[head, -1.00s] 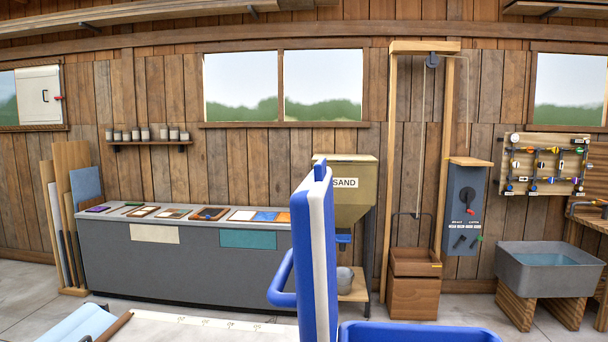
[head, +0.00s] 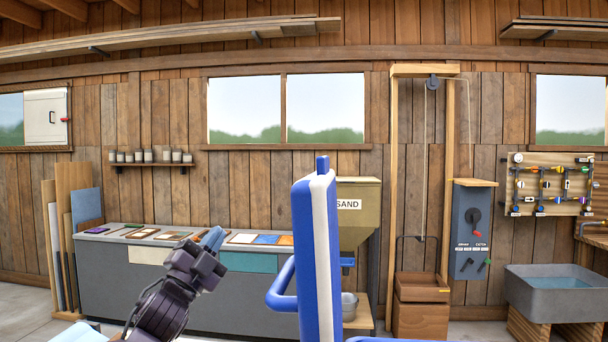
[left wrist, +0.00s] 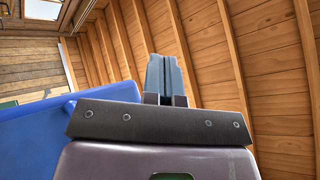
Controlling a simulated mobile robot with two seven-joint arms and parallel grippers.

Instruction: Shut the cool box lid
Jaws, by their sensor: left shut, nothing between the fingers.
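The cool box lid (head: 316,255), blue with a white core, stands upright, with a blue handle (head: 281,290) sticking out on its left side. Only a sliver of the blue cool box body (head: 385,339) shows at the bottom edge. My left gripper (head: 214,238) is left of the lid, apart from it in the head view, with its fingers shut and empty. In the left wrist view the shut fingers (left wrist: 166,74) point up, and a blue surface (left wrist: 65,120), likely the lid, lies left of them. My right gripper is not in view.
A grey counter (head: 110,275) with several sample tiles runs along the wall behind. A sand hopper (head: 360,215) stands behind the lid. A wooden hoist (head: 398,180), a lever panel (head: 470,230) and a grey water trough (head: 555,285) are further right.

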